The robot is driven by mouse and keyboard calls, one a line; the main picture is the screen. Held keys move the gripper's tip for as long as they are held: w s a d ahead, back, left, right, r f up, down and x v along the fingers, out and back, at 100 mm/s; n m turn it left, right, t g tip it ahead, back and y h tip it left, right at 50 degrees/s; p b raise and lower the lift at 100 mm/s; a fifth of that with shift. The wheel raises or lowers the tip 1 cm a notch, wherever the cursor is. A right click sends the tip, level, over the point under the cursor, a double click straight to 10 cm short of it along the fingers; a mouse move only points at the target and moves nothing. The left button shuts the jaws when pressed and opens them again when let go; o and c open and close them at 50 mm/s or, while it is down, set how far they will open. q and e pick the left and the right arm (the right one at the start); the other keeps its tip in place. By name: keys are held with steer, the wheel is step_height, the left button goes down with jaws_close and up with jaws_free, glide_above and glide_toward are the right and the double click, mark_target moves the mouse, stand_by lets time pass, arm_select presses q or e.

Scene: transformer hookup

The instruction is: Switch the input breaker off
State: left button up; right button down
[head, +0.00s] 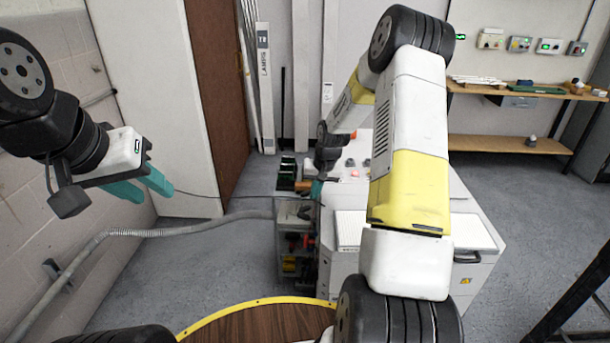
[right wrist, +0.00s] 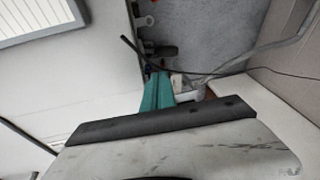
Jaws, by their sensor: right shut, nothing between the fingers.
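A white cabinet (head: 345,275) stands in the middle of the head view, with a sloping panel of small red and dark controls on top. Dark blocks with green marks (head: 287,172) sit at its left edge. I cannot tell which part is the input breaker. My right gripper (head: 316,188) is at the cabinet's left upper edge, partly hidden by my arm. In the right wrist view its teal fingers (right wrist: 158,88) are together and empty, close to dark fittings (right wrist: 162,50) at an edge. My left gripper (head: 156,196) hangs in free air at the left, fingers apart and empty.
A grey corrugated hose (head: 180,232) runs from the left wall to the cabinet. A wooden shelf unit (head: 520,145) stands at the back right.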

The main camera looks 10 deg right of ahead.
mark_target(302, 214)
steer(key=f, duration=0.2)
steer(key=a+f, duration=0.1)
steer(key=f, duration=0.1)
steer(key=a+f, duration=0.1)
steer(key=f, duration=0.1)
steer(key=shift+w+a+f, duration=0.15)
steer(key=shift+w, duration=0.05)
steer(key=shift+w+a+f+h, duration=0.1)
steer(key=shift+a+f+h, duration=0.1)
steer(key=shift+a+h, duration=0.3)
stand_by(0.4)
steer(key=shift+w+a+f+g+h, duration=0.1)
steer(key=shift+a+f+g+h, duration=0.25)
steer(key=shift+h, duration=0.35)
steer(key=shift+w+a+f+n+g+h, duration=0.25)
steer(key=shift+a+f+h, duration=0.35)
steer(key=shift+h, duration=0.5)
steer(key=shift+w+a+f+n+g+h, duration=0.1)
steer(key=shift+a+f+g+h, duration=0.15)
steer(key=shift+f+h, duration=0.5)
steer(key=shift+a+f+n+g+h, duration=0.25)
steer(key=shift+f+h, duration=0.35)
steer(key=shift+h, duration=0.4)
steer(key=shift+w+a+f+g+h, duration=0.1)
steer(key=shift+a+f+g+h, duration=0.15)
steer(key=shift+f+h, duration=0.5)
